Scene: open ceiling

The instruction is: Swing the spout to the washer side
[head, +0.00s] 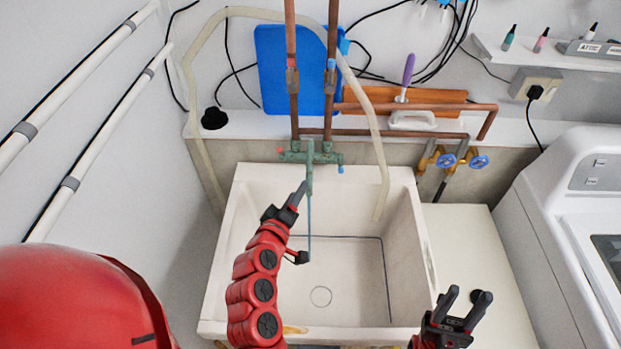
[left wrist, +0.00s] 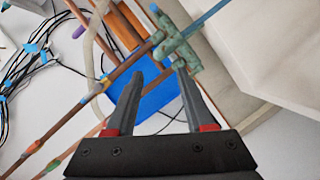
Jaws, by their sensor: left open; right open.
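The green tap (head: 297,157) is mounted on copper pipes above the back of the white sink (head: 228,250). Its green spout (head: 310,180) points out from the wall over the basin, and a thin blue length runs on from it toward me. My left gripper (head: 301,187) is open just left of the spout. In the left wrist view the open fingers (left wrist: 158,72) point at the tap (left wrist: 178,44), with the right fingertip close to the green body; contact cannot be told. My right gripper (head: 466,296) is open and empty at the sink's front right. The white washer (head: 545,220) stands at the right.
A pale hose (head: 372,115) arches over the tap into the sink. Blue-handled valves (head: 463,161) sit on the wall between sink and washer. A blue board (head: 272,70), a purple-handled brush (head: 407,75) and copper pipes line the back. The basin interior is mostly clear.

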